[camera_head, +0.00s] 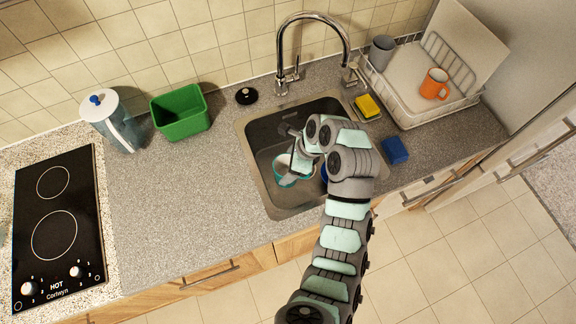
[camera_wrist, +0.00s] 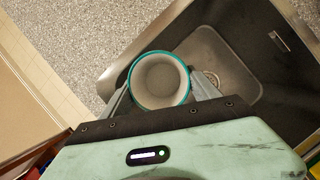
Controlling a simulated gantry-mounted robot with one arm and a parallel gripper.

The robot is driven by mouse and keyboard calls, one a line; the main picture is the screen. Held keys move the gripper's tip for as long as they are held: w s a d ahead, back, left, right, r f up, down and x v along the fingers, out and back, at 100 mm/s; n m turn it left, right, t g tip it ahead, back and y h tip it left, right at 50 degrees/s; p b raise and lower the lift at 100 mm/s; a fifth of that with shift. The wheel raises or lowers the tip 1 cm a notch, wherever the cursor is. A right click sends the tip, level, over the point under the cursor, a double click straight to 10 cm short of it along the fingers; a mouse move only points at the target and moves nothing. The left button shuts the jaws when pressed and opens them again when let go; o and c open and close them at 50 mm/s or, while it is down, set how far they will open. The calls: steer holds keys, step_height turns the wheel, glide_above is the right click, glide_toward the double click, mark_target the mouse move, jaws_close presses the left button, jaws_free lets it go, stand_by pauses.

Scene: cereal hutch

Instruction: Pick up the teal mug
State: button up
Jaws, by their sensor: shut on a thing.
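The teal mug (camera_wrist: 160,80) has a teal rim and a pale inside, and shows mouth-up in the wrist view. In the head view the teal mug (camera_head: 283,172) is in the sink area, partly hidden by my arm. My gripper (camera_wrist: 160,95) is shut on the mug, with one finger on each side of it. In the head view my gripper (camera_head: 297,160) is over the sink and mostly covered by my wrist. I cannot tell whether the mug touches the sink floor.
The sink (camera_head: 262,133) has a raised metal rim, and its faucet (camera_head: 312,18) arches behind my arm. A blue thing in the sink is mostly hidden. A dish rack (camera_head: 408,112) with an orange mug (camera_head: 434,84) stands right.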

mark_target(288, 162)
step_height(288, 162, up, 3)
steer(key=p, duration=0.5)
steer(key=shift+r, duration=0.1)
stand_by(0.3)
